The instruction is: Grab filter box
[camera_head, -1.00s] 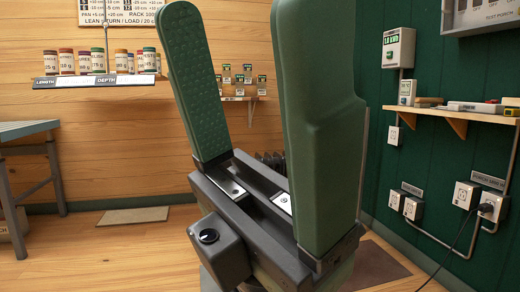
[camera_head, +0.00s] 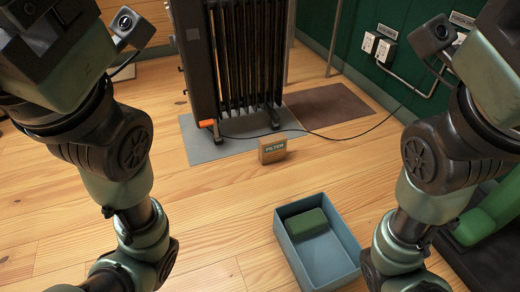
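The filter box (camera_head: 272,150) is a small brown carton with a pale "FILTER" label on its front. It stands upright on the wooden floor, just in front of the heater, with nothing touching it from my side. My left arm rises along the left edge of the head view and my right arm along the right edge. Both arms' grippers are outside the frame, so their fingers do not show.
A blue open bin (camera_head: 287,262) with a green block (camera_head: 306,222) inside stands nearer than the box. A dark finned heater (camera_head: 242,60) stands on a grey mat (camera_head: 213,152). Its black cord runs over the floor to the right. A brown mat (camera_head: 328,106) lies beside it.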

